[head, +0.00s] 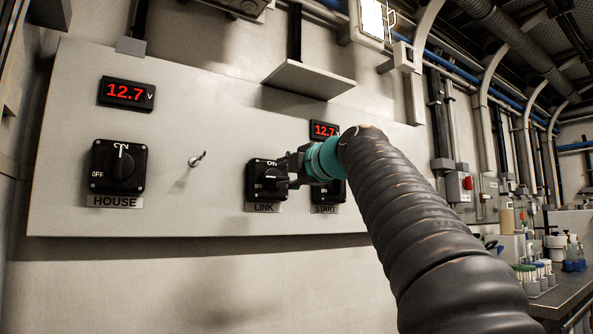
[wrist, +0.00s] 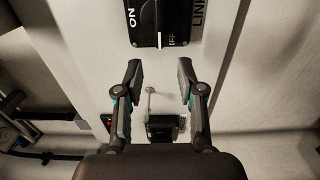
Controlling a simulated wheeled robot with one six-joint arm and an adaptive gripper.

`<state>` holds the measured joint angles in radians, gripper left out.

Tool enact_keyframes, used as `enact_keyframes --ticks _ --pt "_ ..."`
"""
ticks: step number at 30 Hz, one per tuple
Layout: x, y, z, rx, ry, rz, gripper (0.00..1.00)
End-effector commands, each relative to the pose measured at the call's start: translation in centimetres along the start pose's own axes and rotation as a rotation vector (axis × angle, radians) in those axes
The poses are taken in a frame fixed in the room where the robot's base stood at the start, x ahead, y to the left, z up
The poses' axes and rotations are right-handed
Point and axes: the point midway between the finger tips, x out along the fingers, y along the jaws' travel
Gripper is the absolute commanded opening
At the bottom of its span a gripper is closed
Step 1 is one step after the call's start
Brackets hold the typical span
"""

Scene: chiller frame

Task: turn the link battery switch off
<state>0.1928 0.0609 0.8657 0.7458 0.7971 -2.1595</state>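The link battery switch (head: 262,178) is a black rotary switch on the pale panel, labelled LINK, partly hidden by my gripper in the head view. In the wrist view the link switch (wrist: 150,22) is at the top edge, partly cut off. Its white pointer line lies beside the OFF mark, away from ON. My gripper (wrist: 160,78) is open, with nothing between its fingers. In the head view my gripper (head: 286,172) is just right of the link switch; contact cannot be told.
The HOUSE switch (head: 120,167) points to ON, under a 12.7 V display (head: 126,93). A small toggle (head: 197,159) sticks out between HOUSE and LINK. The START switch (head: 333,192) is mostly behind my arm. A shelf (head: 308,80) juts out above LINK.

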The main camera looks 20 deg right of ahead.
Motion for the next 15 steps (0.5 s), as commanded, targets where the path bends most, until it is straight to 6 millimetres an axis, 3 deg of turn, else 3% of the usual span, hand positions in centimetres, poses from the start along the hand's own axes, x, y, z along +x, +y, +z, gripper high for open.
enact_keyframes --ticks 6,15 --pt "-2.8 0.0 0.1 0.000 -0.002 0.000 0.39" --pt "-3.8 -0.1 0.0 0.000 0.000 -0.001 0.39"
